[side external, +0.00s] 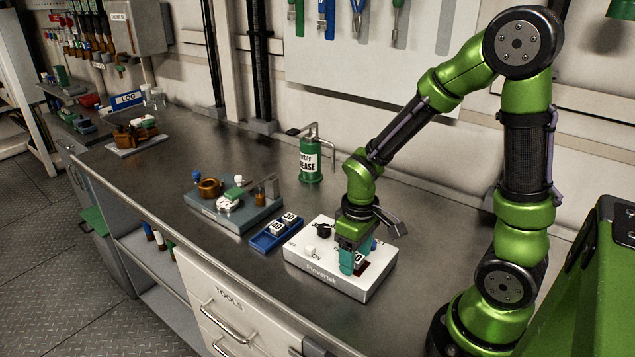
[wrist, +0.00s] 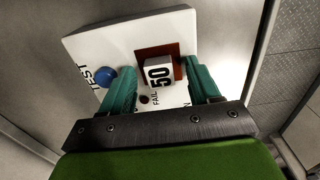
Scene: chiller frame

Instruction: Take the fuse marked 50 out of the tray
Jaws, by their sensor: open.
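The fuse marked 50 (wrist: 158,76) is a white block with black digits. In the wrist view it stands at a dark red socket on the white tester box (wrist: 100,42), not in the blue tray. My gripper (wrist: 160,85) is open, its green fingers on either side of the fuse, with a gap at least on the left. In the side view my gripper (side external: 360,256) is low over the right part of the tester box (side external: 325,279) and partly hides the fuse. The blue tray (side external: 264,247) is left of the box and holds white fuses, seemingly marked 40 and 30.
A blue TEST button (wrist: 106,76) is beside the left finger, and a dark FAIL lamp (wrist: 144,99) is near the fuse. A grey board with parts (side external: 232,215) and a green grease can (side external: 310,162) stand behind. The bench front is clear.

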